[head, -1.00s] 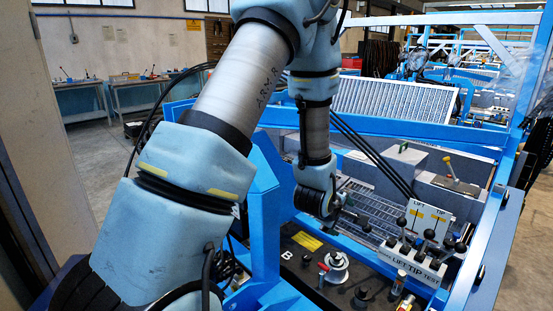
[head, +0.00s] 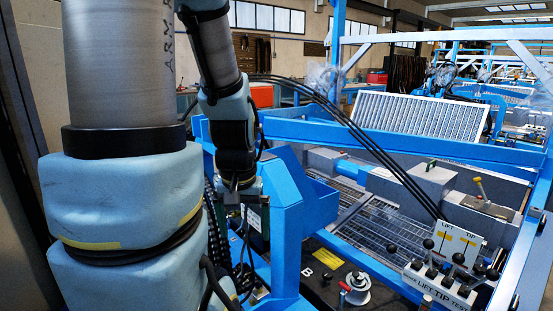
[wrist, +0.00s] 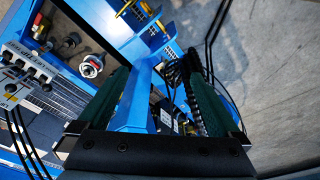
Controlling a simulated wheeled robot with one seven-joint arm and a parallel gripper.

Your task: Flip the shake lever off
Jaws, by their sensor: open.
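My gripper (wrist: 158,74) is open and empty. Its two dark green fingers reach either side of a blue post in the wrist view, apart from any lever. In the head view my gripper (head: 256,222) hangs beside the blue frame, left of the control block. A lever with a yellow knob (head: 479,187) stands on a grey housing at the right. The white control block (head: 438,288) marked LIFT, TIP and TEST carries several black-knobbed levers. No label reading SHAKE is legible, so I cannot tell which lever is the shake lever. Yellow handles (wrist: 147,9) show at the top of the wrist view.
The blue post (head: 290,225) and frame stand close to my gripper. Black hoses (head: 345,125) arch over the grating to the control block. A round metal fitting (head: 357,288) with a red handle sits on the dark panel marked B. Bare floor (wrist: 285,60) lies right in the wrist view.

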